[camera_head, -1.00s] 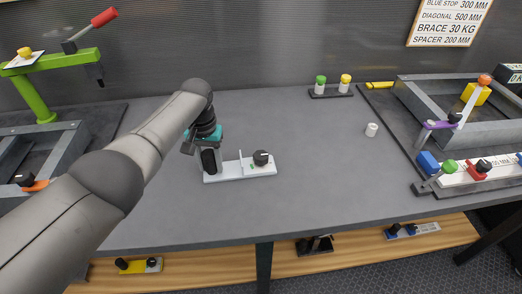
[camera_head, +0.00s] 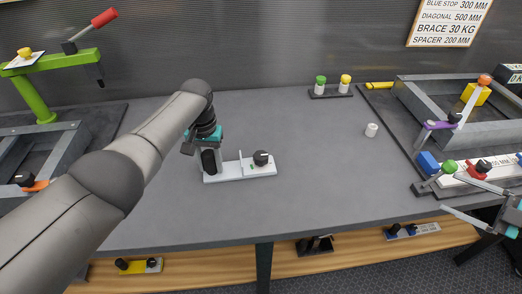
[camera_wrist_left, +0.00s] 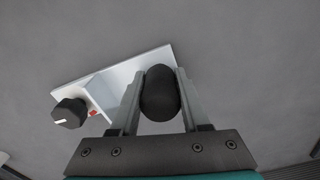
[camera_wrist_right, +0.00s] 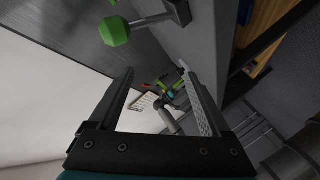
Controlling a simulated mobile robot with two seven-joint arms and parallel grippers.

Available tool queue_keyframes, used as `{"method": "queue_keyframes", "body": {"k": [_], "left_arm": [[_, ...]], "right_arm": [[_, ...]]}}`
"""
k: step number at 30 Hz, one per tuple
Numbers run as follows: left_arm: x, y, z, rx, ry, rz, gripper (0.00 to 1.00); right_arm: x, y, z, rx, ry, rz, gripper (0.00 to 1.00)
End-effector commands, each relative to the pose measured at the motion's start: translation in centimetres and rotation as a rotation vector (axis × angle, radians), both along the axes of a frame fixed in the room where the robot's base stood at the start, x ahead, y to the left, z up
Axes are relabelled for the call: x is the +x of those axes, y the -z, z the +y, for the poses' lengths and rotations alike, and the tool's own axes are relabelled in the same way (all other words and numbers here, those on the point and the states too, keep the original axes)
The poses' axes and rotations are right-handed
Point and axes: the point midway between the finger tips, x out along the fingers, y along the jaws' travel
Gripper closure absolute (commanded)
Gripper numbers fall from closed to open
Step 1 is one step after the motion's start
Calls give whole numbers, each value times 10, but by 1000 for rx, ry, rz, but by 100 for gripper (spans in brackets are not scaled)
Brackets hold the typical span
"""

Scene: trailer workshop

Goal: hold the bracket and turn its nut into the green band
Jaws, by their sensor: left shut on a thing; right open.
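The bracket (camera_head: 238,171) is a white plate with a small upright wall, lying on the grey bench left of centre. My left gripper (camera_head: 208,158) is shut on the bracket's black grip (camera_wrist_left: 160,93). My right gripper (camera_head: 443,194) is open and empty at the right, well away from the bracket.
A white cylinder (camera_head: 371,130) stands on the bench at right. A small rack (camera_head: 331,91) with green and yellow knobs is at the back. A grey frame with clamps (camera_head: 436,124) lies right, near my right gripper. The bench between bracket and frame is mostly clear.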

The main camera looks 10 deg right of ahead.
Motion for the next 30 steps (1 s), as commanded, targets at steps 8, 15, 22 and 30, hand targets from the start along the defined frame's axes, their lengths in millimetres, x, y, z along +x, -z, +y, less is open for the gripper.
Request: {"method": "queue_keyframes", "body": {"k": [8,15,22,30], "left_arm": [[-1,1,0,0,2,2,100],[0,1,0,0,2,1,100],[0,1,0,0,2,1,100],[0,1,0,0,2,1,100]], "right_arm": [[63,-38,42,-249,-226,-246,18],[109,-60,80,-556,-456,-464,18],[153,-85,113,-885,-679,-701,18],[180,-57,221,-1122,-1174,-1093,18]]}}
